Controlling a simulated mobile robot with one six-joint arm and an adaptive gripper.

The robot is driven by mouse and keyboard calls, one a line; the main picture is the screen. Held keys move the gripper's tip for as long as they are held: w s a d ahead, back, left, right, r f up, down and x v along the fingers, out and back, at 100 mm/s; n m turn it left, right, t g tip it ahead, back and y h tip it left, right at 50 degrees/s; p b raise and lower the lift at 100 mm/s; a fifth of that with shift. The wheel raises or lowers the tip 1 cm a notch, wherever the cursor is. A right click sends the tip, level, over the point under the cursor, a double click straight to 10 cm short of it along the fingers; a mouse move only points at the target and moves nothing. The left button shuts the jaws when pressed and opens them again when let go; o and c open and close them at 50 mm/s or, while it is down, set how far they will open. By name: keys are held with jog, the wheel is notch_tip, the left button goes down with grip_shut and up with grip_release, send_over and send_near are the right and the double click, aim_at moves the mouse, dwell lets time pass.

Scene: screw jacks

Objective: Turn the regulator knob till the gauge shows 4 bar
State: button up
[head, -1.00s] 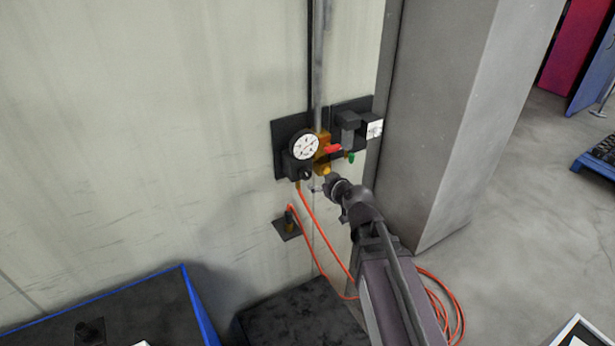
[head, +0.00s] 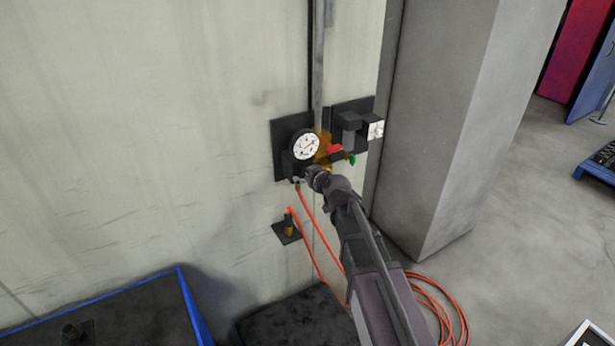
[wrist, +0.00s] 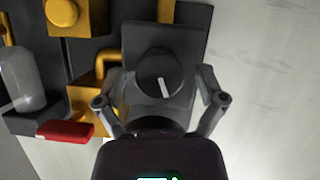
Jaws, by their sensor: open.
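The gauge (head: 306,146) has a round white face and sits on a dark wall plate in the head view. Its needle is too small to read surely. The regulator knob (wrist: 159,74) is dark and round with a white pointer line, and shows in the wrist view on the dark regulator body (wrist: 188,45). In the head view my arm's end hides the knob. My gripper (wrist: 158,97) is open, with one finger on each side of the knob. I cannot tell whether the fingers touch it.
A red handle (wrist: 66,131) and yellow pipe fittings (wrist: 93,97) lie left of my gripper in the wrist view. An orange hose (head: 322,247) runs down from the regulator to a coil on the floor. A grey pillar (head: 440,130) stands to the right.

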jog(key=c, duration=1.1)
jog(key=shift+c, duration=0.2)
jog(key=shift+d+m+g+y, duration=0.1)
jog(key=shift+m+g+y, duration=0.3)
jog(key=shift+m+y, duration=0.55)
jog(key=m, duration=0.1)
jog(key=m+y+b, duration=0.1)
jog(key=m, duration=0.1)
jog(key=shift+w+d+f+g, duration=0.1)
jog(key=shift+f+g, duration=0.05)
jog(key=shift+g, duration=0.25)
jog(key=m+y+b, duration=0.2)
jog(key=m, duration=0.1)
jog(key=shift+g, duration=0.3)
jog(key=shift+m+y+b, duration=0.35)
jog(key=shift+m, duration=0.3)
